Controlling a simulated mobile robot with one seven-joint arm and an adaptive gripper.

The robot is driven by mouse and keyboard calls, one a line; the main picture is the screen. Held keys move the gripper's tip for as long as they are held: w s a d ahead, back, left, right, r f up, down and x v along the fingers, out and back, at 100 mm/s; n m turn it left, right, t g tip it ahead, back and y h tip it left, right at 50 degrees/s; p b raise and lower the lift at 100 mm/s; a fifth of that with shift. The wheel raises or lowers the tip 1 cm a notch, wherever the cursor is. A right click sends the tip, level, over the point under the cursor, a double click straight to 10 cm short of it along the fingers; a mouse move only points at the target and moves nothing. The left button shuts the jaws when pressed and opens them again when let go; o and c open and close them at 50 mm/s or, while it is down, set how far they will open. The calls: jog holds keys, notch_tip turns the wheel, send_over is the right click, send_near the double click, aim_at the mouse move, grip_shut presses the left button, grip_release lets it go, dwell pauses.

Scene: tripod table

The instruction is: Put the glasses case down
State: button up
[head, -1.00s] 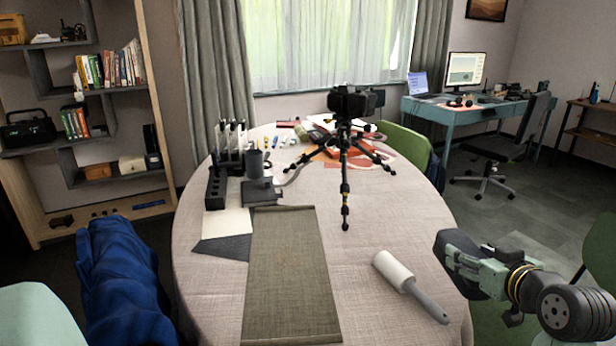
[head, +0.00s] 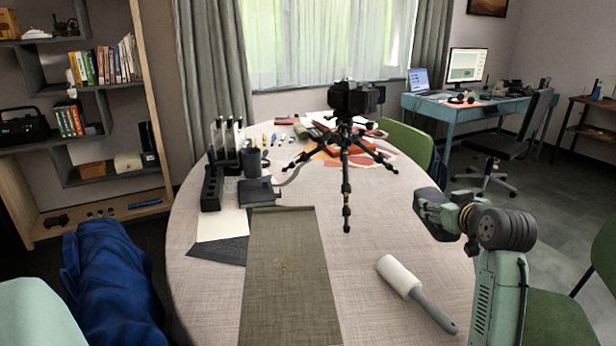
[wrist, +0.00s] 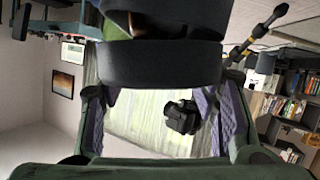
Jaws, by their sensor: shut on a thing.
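My gripper (head: 430,212) is raised over the right side of the round table (head: 385,235), to the right of the tripod. In the wrist view a smooth, dark grey, rounded thing (wrist: 165,66), which looks like the glasses case, spans the space between the two fingers with their purplish pads. My gripper is shut on it. It is held in the air, apart from the tabletop. In the head view the case is small and hard to tell from the dark gripper parts.
A tripod with a black camera (head: 353,99) stands on the table. A lint roller (head: 400,277) lies at the right front, and an olive-brown runner (head: 282,275) at the front middle. A black organiser (head: 212,187) stands at the left. Bare cloth shows between runner and roller.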

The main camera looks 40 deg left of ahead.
jog(key=shift+w+a+r, duration=0.35)
jog(key=shift+a, duration=0.3)
notch_tip(320, 180, down, 7)
jog(key=shift+r+p, duration=0.1)
jog(key=shift+p, duration=0.45)
jog(key=shift+f, duration=1.6)
grip_shut()
jog(key=o, duration=1.6)
grip_release()
jog(key=shift+f, duration=0.1)
jog(key=b+v, duration=0.1)
jog(key=v, duration=1.1)
jog(key=shift+b, duration=0.3)
